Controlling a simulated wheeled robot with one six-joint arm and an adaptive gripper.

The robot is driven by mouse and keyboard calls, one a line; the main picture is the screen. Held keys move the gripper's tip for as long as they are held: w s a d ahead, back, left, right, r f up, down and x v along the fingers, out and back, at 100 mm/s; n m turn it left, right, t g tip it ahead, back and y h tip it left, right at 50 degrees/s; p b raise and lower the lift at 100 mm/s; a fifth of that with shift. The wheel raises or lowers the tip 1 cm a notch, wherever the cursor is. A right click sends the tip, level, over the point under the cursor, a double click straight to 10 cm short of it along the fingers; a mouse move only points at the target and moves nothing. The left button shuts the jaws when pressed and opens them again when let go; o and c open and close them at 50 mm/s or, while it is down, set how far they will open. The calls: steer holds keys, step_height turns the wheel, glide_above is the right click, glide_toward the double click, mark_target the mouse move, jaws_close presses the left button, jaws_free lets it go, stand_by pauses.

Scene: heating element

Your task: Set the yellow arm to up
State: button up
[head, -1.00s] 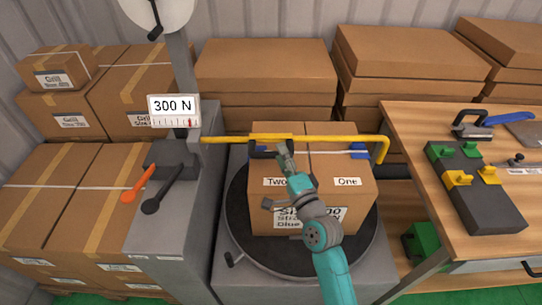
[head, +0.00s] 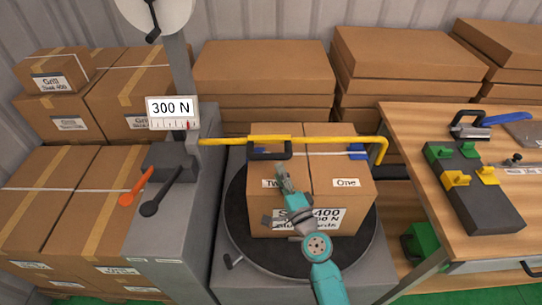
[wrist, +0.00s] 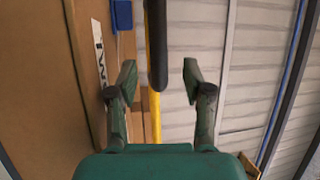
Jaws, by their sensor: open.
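The yellow arm (head: 325,140) lies roughly level across the top of the strapped carton, from the grey machine on the left to a bent-down end on the right. A black handle (head: 270,155) hangs on its front at the middle left. My gripper (head: 281,174) is open in front of the carton, just below and in front of the handle. In the wrist view, my gripper (wrist: 159,78) has its fingers apart. The dark handle (wrist: 156,55) shows in the gap between them, with the yellow arm (wrist: 155,118) behind it. Nothing is gripped.
The carton (head: 345,205) sits on a black turntable (head: 240,215). The grey machine at left carries an orange lever (head: 138,185), a black lever (head: 165,192) and a 300 N display (head: 172,112). A wooden bench (head: 415,160) stands at right. Stacked cartons (head: 265,75) fill the back.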

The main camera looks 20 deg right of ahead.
mark_target(271, 156)
steer(key=shift+x, duration=3.75)
steer(key=shift+f, duration=0.15)
jaws_close()
